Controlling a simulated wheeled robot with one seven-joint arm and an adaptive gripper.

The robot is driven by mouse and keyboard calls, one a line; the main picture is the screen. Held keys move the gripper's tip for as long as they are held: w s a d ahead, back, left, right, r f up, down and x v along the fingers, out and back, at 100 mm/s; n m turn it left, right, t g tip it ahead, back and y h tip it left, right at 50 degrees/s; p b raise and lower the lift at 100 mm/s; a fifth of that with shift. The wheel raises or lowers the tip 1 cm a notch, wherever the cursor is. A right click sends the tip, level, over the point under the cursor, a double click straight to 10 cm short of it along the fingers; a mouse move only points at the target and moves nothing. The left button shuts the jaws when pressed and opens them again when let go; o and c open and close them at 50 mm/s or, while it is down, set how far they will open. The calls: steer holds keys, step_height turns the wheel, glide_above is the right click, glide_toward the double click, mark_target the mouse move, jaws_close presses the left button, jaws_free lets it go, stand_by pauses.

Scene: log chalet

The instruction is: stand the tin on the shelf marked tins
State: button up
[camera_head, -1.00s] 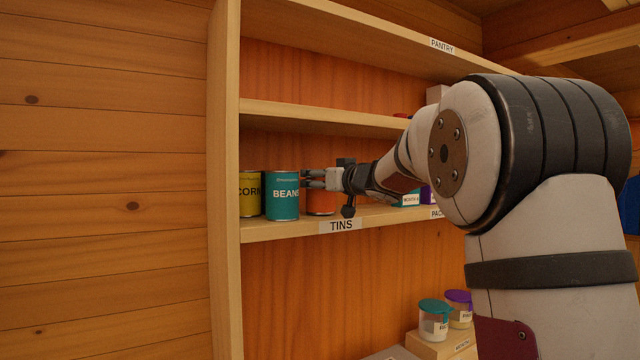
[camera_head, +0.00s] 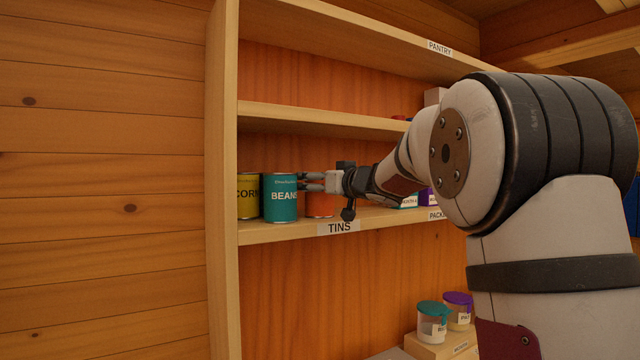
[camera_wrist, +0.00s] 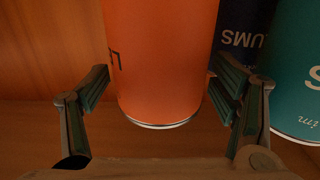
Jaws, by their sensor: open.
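An orange tin (camera_head: 321,205) stands upright on the shelf marked TINS (camera_head: 338,228), just right of the teal beans tin (camera_head: 281,205). In the head view it is partly hidden by my gripper (camera_head: 308,182). In the wrist view the orange tin (camera_wrist: 160,60) is between the two spread fingers of my gripper (camera_wrist: 160,95), with its lower rim at the shelf surface. The fingers are open; a small gap shows on the left, while the right finger is very close to the tin. Its top is out of the wrist view.
A yellow corn tin (camera_head: 249,197) stands left of the beans tin, by the shelf's upright. A dark blue tin (camera_wrist: 243,35) is behind, and the teal tin (camera_wrist: 297,75) is close to the right finger. The shelf above (camera_head: 320,118) is close overhead.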

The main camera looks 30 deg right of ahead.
steer(key=s, duration=1.1)
steer(key=shift+s+d, duration=0.15)
steer(key=shift+s, duration=0.15)
steer(key=s+a+f+g, duration=0.4)
steer(key=s+a+f, duration=0.3)
steer(key=s, duration=0.3)
steer(key=s+a+f+g, duration=0.4)
steer(key=s+a+f, duration=0.3)
steer(key=s+f, duration=0.3)
steer(key=s+a+f+g, duration=0.4)
steer(key=s+a+f, duration=0.3)
steer(key=s, duration=0.5)
steer(key=shift+a+f+h, duration=0.15)
steer(key=shift+f+h, duration=0.15)
steer(key=shift+f, duration=0.4)
